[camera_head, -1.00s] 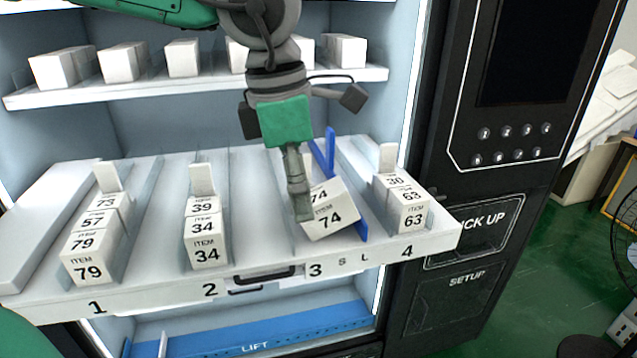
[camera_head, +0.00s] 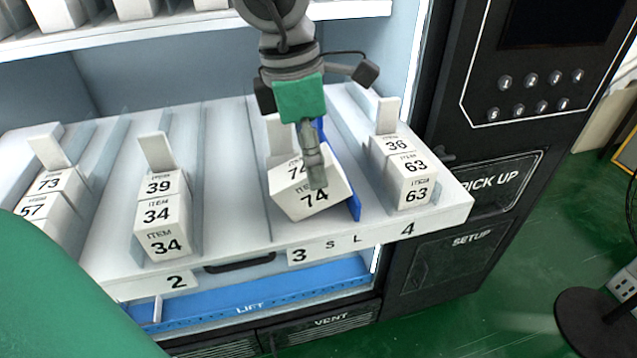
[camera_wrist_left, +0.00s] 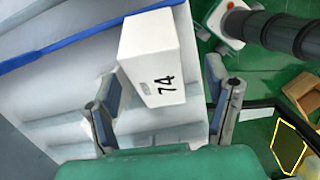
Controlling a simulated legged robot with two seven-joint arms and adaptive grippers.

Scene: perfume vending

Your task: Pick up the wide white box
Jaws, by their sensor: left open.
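The wide white box (camera_head: 291,204), marked 74, sits tilted at the front of lane 3 on the pulled-out shelf. My left gripper (camera_head: 316,172) reaches down from above, with a finger overlapping the front box in the head view. In the left wrist view the white box (camera_wrist_left: 158,50) lies between the two spread fingers of the left gripper (camera_wrist_left: 165,80). The gripper is open, and a gap shows at the left finger. The right gripper is not in view.
A blue divider (camera_head: 353,200) runs close along the box's right side. A blue lift tray (camera_head: 300,293) lies below the shelf. The upper shelf (camera_head: 160,35) is behind.

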